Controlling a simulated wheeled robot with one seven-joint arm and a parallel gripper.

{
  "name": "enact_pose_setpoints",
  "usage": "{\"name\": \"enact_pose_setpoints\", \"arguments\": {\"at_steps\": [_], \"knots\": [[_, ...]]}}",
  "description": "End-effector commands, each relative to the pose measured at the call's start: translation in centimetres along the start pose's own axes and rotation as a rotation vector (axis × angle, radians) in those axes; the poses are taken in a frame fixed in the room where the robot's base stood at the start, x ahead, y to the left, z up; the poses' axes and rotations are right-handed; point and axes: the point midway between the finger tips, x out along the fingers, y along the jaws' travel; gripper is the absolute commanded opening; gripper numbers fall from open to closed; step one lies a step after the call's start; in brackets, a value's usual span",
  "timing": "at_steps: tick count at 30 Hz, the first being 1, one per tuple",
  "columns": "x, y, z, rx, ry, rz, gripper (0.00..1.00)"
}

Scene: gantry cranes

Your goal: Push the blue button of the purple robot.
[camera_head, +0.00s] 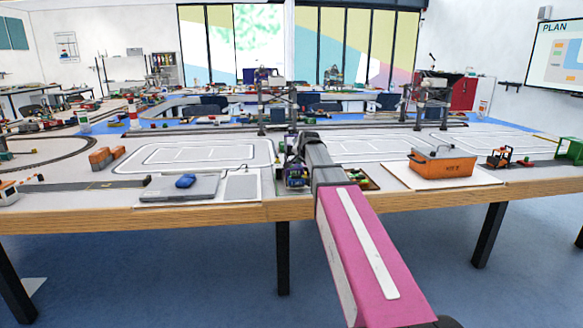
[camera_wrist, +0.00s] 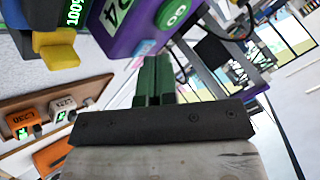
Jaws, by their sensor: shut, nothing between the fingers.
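The green fingers are together and empty. They overlap the blue button's lower edge; I cannot tell whether they touch it. In the head view my arm hides the gripper and most of what is near it.
In the wrist view a dark device with a yellow part (camera_wrist: 57,44) is at upper left, and small orange and white units (camera_wrist: 62,108) are farther off. In the head view an orange crate (camera_head: 443,165) and a grey laptop-like slab (camera_head: 178,188) lie on the table (camera_head: 240,210).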

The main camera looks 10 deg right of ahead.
Motion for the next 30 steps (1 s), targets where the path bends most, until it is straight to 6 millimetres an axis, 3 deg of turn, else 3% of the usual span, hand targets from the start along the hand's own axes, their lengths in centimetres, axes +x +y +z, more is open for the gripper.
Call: {"name": "enact_pose_setpoints", "arguments": {"at_steps": [30], "knots": [[-1.4, -1.0, -1.0, 0.0, 0.0, 0.0, 0.0]]}}
